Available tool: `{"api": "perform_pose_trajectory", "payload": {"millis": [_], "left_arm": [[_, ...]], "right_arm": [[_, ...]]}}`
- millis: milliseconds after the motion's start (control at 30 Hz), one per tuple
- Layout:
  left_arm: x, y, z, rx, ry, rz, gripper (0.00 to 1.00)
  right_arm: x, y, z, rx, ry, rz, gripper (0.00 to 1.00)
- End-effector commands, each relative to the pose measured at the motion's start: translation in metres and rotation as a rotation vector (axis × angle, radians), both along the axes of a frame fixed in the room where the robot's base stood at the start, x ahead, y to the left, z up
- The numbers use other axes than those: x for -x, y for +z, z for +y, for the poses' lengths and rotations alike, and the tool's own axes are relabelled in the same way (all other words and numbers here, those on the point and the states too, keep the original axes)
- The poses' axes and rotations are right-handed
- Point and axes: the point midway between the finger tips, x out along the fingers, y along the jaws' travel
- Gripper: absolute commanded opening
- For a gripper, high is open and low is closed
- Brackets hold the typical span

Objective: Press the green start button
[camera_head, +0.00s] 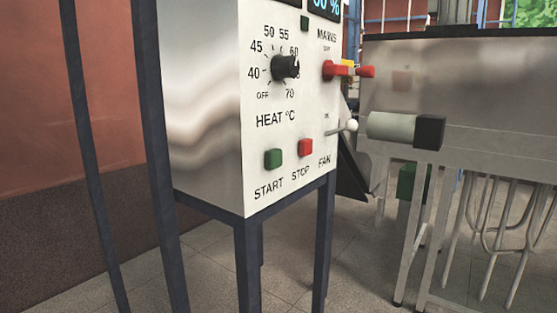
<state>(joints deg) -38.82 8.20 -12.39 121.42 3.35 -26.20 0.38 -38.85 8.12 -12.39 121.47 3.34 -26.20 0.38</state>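The green start button (273,159) is a square button low on the front of a white control box (215,110). The word START is printed below it. The red stop button (305,147) sits just to its right, above the word STOP. Nothing covers or touches the green button in the head view. I cannot see whether it is pressed in. Neither of my grippers shows in the picture.
Above the buttons is a black heat knob (286,67). To the right are a red mains switch (335,70) and a fan lever (347,127). The box stands on dark legs (248,265). A metal machine (470,90) with a grey cylinder (390,129) stands at right.

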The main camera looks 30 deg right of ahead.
Motion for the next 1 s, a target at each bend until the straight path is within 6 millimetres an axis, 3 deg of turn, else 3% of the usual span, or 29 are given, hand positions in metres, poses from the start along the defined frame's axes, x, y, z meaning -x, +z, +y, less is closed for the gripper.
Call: {"api": "perform_pose_trajectory", "payload": {"millis": [233, 267, 467, 1000], "left_arm": [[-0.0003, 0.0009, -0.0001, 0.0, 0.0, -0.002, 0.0], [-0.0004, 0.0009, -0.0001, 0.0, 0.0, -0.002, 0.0], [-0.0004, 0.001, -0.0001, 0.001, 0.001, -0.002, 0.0], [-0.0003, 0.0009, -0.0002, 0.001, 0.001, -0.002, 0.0]], "right_arm": [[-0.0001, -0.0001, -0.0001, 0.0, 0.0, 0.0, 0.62], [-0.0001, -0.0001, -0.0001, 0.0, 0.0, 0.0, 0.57], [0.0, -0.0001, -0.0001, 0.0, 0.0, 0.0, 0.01], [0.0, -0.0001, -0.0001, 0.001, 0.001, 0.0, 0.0]]}}
